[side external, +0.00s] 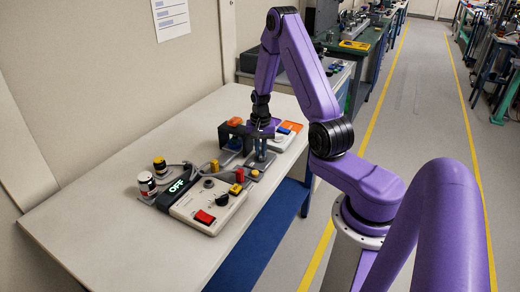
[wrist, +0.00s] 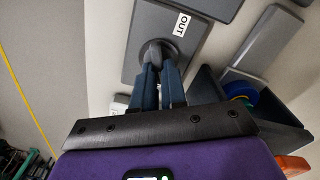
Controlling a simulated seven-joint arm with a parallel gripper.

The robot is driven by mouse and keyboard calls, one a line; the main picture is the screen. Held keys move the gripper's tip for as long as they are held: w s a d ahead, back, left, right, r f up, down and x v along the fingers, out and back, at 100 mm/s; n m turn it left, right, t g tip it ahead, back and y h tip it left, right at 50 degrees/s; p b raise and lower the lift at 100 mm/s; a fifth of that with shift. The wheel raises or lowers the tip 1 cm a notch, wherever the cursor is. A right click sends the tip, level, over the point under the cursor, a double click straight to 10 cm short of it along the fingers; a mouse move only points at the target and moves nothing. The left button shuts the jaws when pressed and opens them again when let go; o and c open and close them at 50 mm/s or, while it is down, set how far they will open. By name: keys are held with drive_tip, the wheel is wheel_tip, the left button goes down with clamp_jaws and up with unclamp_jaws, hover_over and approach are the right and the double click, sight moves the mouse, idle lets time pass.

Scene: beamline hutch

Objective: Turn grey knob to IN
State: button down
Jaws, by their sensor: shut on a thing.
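The grey knob (wrist: 157,48) stands on a dark grey plate (wrist: 138,25) in the wrist view. A white label reading OUT (wrist: 181,24) lies on the plate beside the knob. My gripper (wrist: 159,74) points down at the plate with its two blue-grey fingers on either side of the knob, shut on it. The fingers hide part of the knob. No IN label shows. In the side external view my gripper (side external: 261,155) is low over the table, and the knob is too small and covered to make out.
A dark bin (wrist: 275,119) with coloured items is close to my gripper. The table's left part is clear.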

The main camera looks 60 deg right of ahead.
sight(261, 152)
drive_tip(key=shift+s+m, duration=0.1)
drive_tip(key=shift+m, duration=1.1)
drive_tip(key=c, duration=1.2)
unclamp_jaws()
wheel_tip(261, 152, up, 18)
drive_tip(key=shift+f, duration=0.25)
